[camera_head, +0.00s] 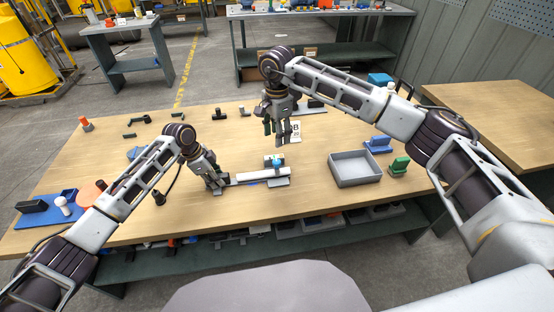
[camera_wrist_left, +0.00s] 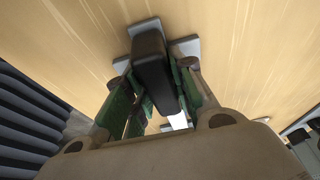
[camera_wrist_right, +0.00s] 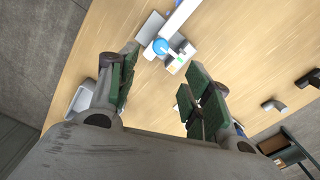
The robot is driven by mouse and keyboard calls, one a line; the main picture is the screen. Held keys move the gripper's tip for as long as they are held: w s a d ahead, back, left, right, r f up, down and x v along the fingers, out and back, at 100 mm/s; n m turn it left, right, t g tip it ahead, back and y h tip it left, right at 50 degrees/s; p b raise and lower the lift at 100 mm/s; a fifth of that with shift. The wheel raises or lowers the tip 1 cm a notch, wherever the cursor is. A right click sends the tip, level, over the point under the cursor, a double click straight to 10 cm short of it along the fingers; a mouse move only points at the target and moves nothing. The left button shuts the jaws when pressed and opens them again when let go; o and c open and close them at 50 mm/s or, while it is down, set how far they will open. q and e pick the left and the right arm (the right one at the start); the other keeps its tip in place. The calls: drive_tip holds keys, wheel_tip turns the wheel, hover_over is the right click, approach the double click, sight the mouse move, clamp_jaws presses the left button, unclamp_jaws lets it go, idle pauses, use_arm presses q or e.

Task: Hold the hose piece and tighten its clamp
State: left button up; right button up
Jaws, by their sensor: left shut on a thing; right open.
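A black block-like part, which I take for the hose piece (camera_wrist_left: 150,65), is between the fingers of my left gripper (camera_head: 217,187), low over the table. A white tube (camera_head: 262,175) runs to the right from that gripper; it also shows at the top of the right wrist view (camera_wrist_right: 180,14). A blue round part, perhaps the clamp's knob (camera_wrist_right: 160,46), is near the tube's far end, beside a small pale labelled block (camera_wrist_right: 181,58). My right gripper (camera_head: 284,139) is open and empty, above the table behind the tube. The clamp's band cannot be made out.
A grey open tray (camera_head: 355,169) stands right of the tube, with blue (camera_head: 378,145) and green (camera_head: 399,166) parts by it. A blue tray (camera_head: 47,207) lies at the table's left end. Small dark fittings (camera_head: 140,119) lie at the back left. Bare tabletop surrounds the tube.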

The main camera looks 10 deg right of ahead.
sight(277, 161)
drive_tip(key=shift+f, duration=0.2)
drive_tip(key=shift+f, duration=5.9)
drive_tip(key=shift+c, duration=0.2)
drive_tip(key=c, duration=1)
drive_tip(key=shift+c, duration=0.2)
